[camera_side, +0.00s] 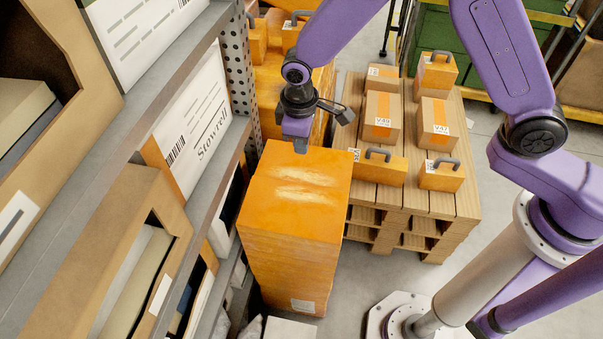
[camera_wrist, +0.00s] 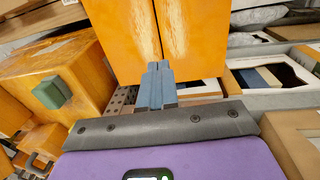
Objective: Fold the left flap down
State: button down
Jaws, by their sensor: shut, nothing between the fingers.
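A tall orange carton (camera_side: 294,215) stands in the middle of the side view, with pale scuffs on its top. In the wrist view its top shows two panels, a left flap (camera_wrist: 122,35) and a right flap (camera_wrist: 205,35), meeting along a thin dark seam. Both flaps look flat, and none stands up in the side view. My gripper (camera_side: 300,148) is at the far edge of the carton's top. In the wrist view my gripper (camera_wrist: 158,68) has its fingers together, empty, at the seam's near end. I cannot tell whether they touch the carton.
Shelving (camera_side: 190,85) with boxes runs close along the left. A wooden pallet (camera_side: 440,205) with several small cartons and orange handled cases stands to the right behind the carton. More orange boxes (camera_side: 270,75) stand behind.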

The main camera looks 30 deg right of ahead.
aim_at(302, 185)
jog(key=f, duration=1.4)
jog(key=shift+w+d, duration=0.4)
